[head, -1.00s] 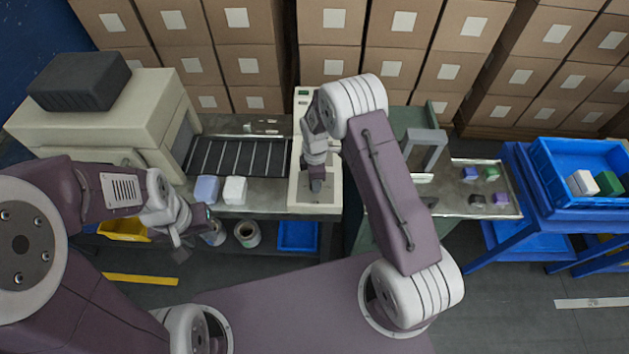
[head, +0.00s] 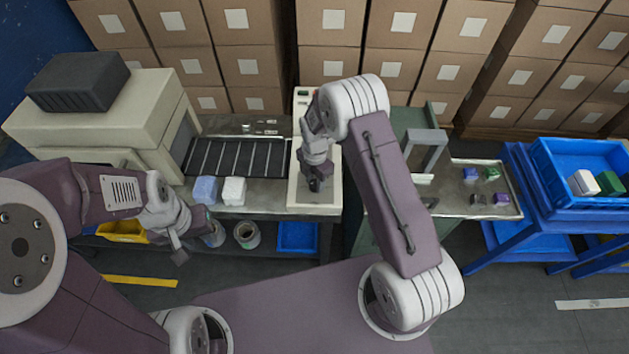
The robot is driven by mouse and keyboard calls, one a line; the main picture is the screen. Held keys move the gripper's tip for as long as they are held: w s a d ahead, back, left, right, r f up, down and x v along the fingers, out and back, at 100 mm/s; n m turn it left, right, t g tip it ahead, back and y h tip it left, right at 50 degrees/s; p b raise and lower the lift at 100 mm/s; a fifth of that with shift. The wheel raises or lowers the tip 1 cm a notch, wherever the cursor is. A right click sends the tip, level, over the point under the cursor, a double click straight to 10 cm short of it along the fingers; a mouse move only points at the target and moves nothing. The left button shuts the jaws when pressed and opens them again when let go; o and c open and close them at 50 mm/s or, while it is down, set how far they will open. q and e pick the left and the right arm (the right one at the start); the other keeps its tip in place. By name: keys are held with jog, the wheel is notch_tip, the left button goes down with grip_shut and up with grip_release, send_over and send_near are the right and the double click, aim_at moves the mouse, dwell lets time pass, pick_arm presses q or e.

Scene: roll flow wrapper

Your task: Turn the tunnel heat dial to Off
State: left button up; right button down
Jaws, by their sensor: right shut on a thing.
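My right gripper (head: 316,186) points down at the lower part of this panel and is shut. It covers what it holds, which appears to be the tunnel heat dial; the dial and its marks are hidden, so I cannot read its setting. My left gripper (head: 179,250) hangs at the left in front of the bench, away from the panel. Its fingers are too small to tell open from shut.
A blue block (head: 205,190) and a white block (head: 234,191) sit on the bench left of the panel. The cream tunnel machine (head: 95,115) is at left. A grey frame (head: 428,138) and small blocks are at right, beside a blue crate (head: 560,185).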

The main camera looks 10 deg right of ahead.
jog(key=shift+w+r, duration=0.15)
jog(key=shift+w, duration=0.05)
jog(key=c, duration=0.9)
grip_release()
jog(key=shift+d, duration=0.1)
jog(key=shift+s, duration=0.1)
notch_tip(320, 180, up, 9)
jog(key=b, duration=0.1)
